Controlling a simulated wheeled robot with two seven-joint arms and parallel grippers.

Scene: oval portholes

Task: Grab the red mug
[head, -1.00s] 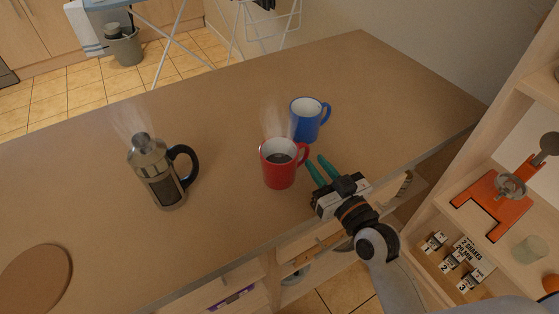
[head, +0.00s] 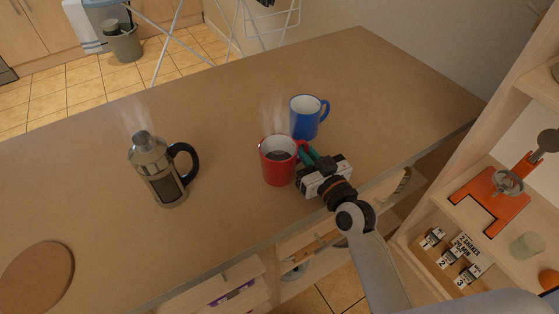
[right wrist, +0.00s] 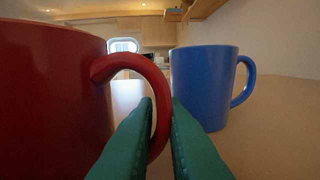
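The red mug (head: 277,163) stands upright on the counter with dark, steaming liquid inside. Its handle points right, toward my right gripper (head: 311,158). In the right wrist view, the red mug (right wrist: 50,95) fills the left side. The green fingers of my right gripper (right wrist: 162,102) lie either side of its handle, close together, with the handle between them. The gripper looks shut on the handle, though a hair gap on the right side is hard to rule out. The mug rests on the counter. My left gripper is not in view.
A blue mug (head: 304,118) stands just behind and right of the red mug; it also shows close by in the right wrist view (right wrist: 204,88). A steaming French press (head: 158,172) stands left. A round board (head: 38,277) lies at front left. Shelves (head: 475,215) stand at right.

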